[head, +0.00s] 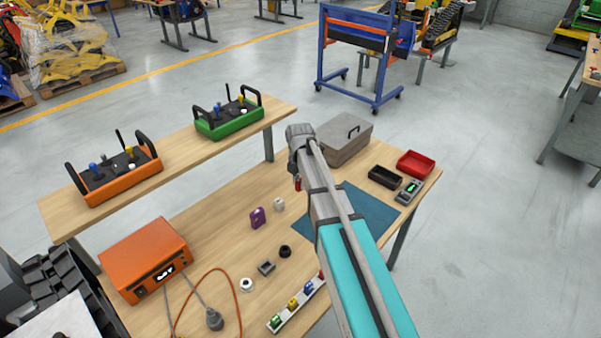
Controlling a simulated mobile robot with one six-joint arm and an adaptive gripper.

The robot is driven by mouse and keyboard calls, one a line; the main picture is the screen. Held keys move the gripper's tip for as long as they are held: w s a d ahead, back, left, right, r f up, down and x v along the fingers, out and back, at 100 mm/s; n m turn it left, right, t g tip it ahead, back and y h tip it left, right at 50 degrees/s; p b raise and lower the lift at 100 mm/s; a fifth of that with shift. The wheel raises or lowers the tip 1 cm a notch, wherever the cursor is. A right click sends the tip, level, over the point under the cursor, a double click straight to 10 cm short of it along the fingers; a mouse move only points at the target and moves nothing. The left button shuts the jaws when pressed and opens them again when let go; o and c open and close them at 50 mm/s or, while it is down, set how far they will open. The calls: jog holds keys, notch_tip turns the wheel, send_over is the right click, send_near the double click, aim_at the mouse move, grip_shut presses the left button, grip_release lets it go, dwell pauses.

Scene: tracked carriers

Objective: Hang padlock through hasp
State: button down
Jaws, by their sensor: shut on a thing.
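A pale strip (298,307) near the front edge bears several coloured pieces, green, yellow and blue, partly hidden by my arm. I cannot make out the hasp for certain.
A grey lidded box (347,148), a black tray (384,177), a red tray (415,164) and a meter (409,191) stand at the right. Small parts lie mid-bench. An orange unit (145,262) with cables is at left; a raised shelf (70,213) holds two controllers.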

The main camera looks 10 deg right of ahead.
jog(key=shift+s+a+r+p, duration=0.2)
jog(key=shift+s+r, duration=0.1)
jog(key=shift+s, duration=0.35)
jog(key=shift+s+a+r+p, duration=0.15)
jog(key=shift+s+r+p, duration=0.15)
jog(key=shift+s, duration=0.35)
jog(key=shift+s+a+r+p, duration=0.2)
jog(key=shift+s+r, duration=0.1)
jog(key=shift+s, duration=0.35)
jog(key=shift+s, duration=0.1)
